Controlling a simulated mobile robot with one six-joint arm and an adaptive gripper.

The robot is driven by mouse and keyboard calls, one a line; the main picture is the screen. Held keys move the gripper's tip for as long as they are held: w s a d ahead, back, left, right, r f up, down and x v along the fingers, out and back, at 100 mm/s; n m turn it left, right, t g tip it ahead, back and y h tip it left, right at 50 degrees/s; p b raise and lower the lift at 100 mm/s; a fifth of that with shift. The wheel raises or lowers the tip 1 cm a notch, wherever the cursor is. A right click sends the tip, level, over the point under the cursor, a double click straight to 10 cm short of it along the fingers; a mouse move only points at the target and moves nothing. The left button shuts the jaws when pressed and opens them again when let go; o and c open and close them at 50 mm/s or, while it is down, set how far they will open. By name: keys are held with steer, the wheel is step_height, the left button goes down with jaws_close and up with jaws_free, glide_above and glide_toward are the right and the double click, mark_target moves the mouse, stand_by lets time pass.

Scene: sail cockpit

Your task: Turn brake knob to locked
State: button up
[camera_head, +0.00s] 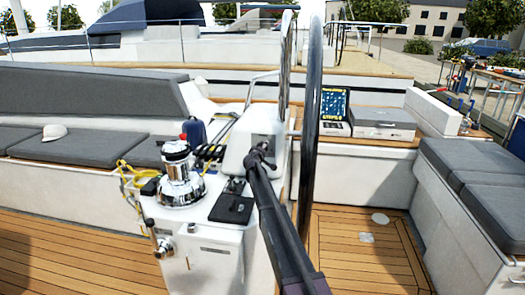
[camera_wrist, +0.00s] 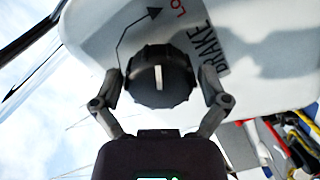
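The brake knob (camera_wrist: 158,78) is a round black knob with ridged edges and a white pointer line. In the wrist view it sits on a pale panel beside the word BRAKE (camera_wrist: 210,52), its line upright in the picture. A dark arrow (camera_wrist: 133,33) leads from near the knob towards red lettering beginning "LO" (camera_wrist: 176,8), cut off by the picture edge. My gripper (camera_wrist: 161,82) has one finger on each side of the knob, very close to its rim. Whether the fingers press on it is unclear. In the head view my gripper (camera_head: 262,154) is at the pedestal; the knob is hidden there.
The white pedestal (camera_head: 238,150) stands beside the dark steering wheel (camera_head: 312,110). A chrome winch (camera_head: 180,178) with yellow rope stands to its left. Grey cushioned benches (camera_head: 480,165) line the cockpit. Wooden floor (camera_head: 365,250) is open to the right.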

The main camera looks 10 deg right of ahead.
steer(key=shift+s+n, duration=0.1)
steer(key=shift+n, duration=0.2)
stand_by(0.4)
